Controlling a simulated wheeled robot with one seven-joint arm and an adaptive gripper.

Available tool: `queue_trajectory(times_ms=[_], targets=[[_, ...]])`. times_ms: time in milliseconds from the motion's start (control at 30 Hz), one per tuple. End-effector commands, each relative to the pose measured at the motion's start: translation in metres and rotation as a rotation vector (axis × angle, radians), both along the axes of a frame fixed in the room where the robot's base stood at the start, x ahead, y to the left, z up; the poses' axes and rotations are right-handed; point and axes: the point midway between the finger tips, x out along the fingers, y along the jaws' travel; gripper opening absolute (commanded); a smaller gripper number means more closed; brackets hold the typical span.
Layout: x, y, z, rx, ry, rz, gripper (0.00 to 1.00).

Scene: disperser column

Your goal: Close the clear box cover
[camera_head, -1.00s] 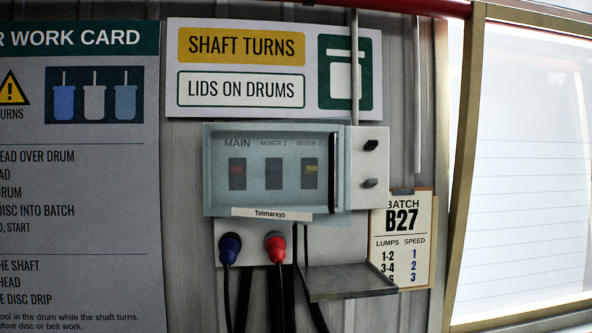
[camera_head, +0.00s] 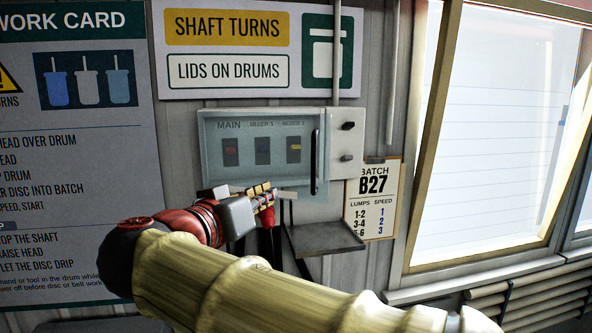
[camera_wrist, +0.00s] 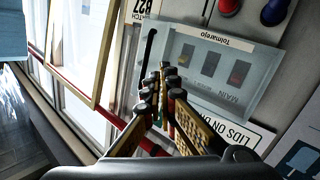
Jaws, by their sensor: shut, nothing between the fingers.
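The clear box cover (camera_head: 268,128) lies in front of the grey switch panel on the wall, hinge side not evident. Three switches show through it. Its dark upright handle (camera_head: 316,162) is at the right edge. I cannot tell whether the cover is fully flush. In the wrist view the cover (camera_wrist: 215,90) appears turned, with the handle (camera_wrist: 148,58) at left. My gripper (camera_head: 288,195) is shut and empty, in front of the cover's lower edge and left of the handle in the head view. In the wrist view its fingertips (camera_wrist: 167,70) are beside the handle; contact is unclear.
Right of the cover are two dark knobs (camera_head: 347,142) on the panel. A grey shelf (camera_head: 325,238) juts out below, with the batch card (camera_head: 373,200) beside it. A pipe (camera_head: 336,60) runs down above. A bright window (camera_head: 490,130) is at right.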

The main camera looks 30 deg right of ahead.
Motion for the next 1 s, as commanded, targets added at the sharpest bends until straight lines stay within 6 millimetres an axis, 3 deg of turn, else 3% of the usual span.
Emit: queue_trajectory(times_ms=[33,100,367,1000], targets=[[-0.003,-0.004,0.014,0.014,-0.083,-0.021,0.0],[-0.008,-0.007,0.023,0.038,-0.171,-0.044,0.0],[-0.008,-0.014,0.024,0.109,-0.272,-0.063,0.0],[0.052,-0.1,0.024,0.107,-0.265,-0.067,0.0]])
